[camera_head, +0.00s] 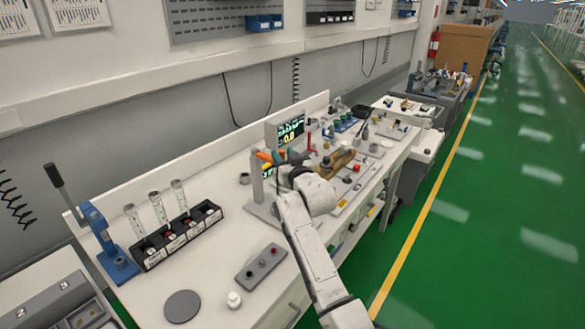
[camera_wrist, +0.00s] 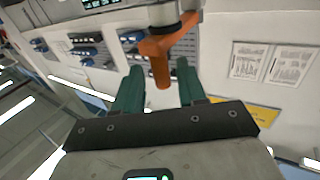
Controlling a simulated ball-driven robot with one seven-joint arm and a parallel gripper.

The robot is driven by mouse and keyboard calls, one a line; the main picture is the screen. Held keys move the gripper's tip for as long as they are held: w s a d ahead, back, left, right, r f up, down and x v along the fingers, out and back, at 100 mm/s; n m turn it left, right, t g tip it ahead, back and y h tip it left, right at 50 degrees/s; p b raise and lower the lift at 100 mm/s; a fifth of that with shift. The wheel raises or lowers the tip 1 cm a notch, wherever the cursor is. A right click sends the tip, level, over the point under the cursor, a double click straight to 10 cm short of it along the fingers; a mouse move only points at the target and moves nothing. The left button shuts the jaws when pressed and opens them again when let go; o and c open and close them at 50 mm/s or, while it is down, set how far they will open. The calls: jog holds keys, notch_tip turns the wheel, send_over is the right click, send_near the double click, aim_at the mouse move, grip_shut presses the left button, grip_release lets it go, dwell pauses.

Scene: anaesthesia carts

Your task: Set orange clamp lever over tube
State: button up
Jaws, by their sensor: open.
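The orange clamp lever (camera_wrist: 158,62) hangs between the two teal fingertips of my gripper (camera_wrist: 157,78) in the wrist view. The fingers stand apart, with a gap on each side of the lever. The lever's upper end meets a grey round post (camera_wrist: 161,14); I cannot tell whether this is the tube. In the head view the orange lever (camera_head: 264,156) shows at the top of an upright grey post (camera_head: 257,182), with my gripper (camera_head: 276,159) close on its right. My wrist hides part of the stand there.
A display (camera_head: 290,130) stands just behind the gripper. A black rack (camera_head: 178,236) with clear tubes and a blue press (camera_head: 104,236) stand on the left of the bench. A grey button box (camera_head: 260,266) and a grey disc (camera_head: 182,306) lie in front. Several small parts crowd the bench to the right.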

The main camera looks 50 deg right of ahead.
jog(key=b+v, duration=0.1)
jog(key=v, duration=0.8)
jog(key=shift+s+a+f, duration=0.1)
jog(key=shift+s+a, duration=0.05)
jog(key=s+a+f+n+g+y, duration=0.1)
jog(key=s+a+f+g+y, duration=0.25)
jog(key=a+f, duration=0.5)
jog(key=s+a+f+n+g+y, duration=0.25)
jog(key=s+a+f, duration=0.25)
jog(key=a+f, duration=0.4)
jog(key=s+a+f+g+y, duration=0.1)
jog(key=s+a+f+g, duration=0.1)
jog(key=s, duration=0.5)
jog(key=s+a+f+n+g+y, duration=0.1)
jog(key=s+a+f+g, duration=0.2)
jog(key=s, duration=0.4)
jog(key=s+a+f+n+g+y, duration=0.1)
jog(key=s+a+f+g, duration=0.1)
jog(key=s+a, duration=0.3)
jog(key=shift+s+f+g, duration=0.2)
jog(key=shift+s+g, duration=0.5)
jog(key=shift+s, duration=0.25)
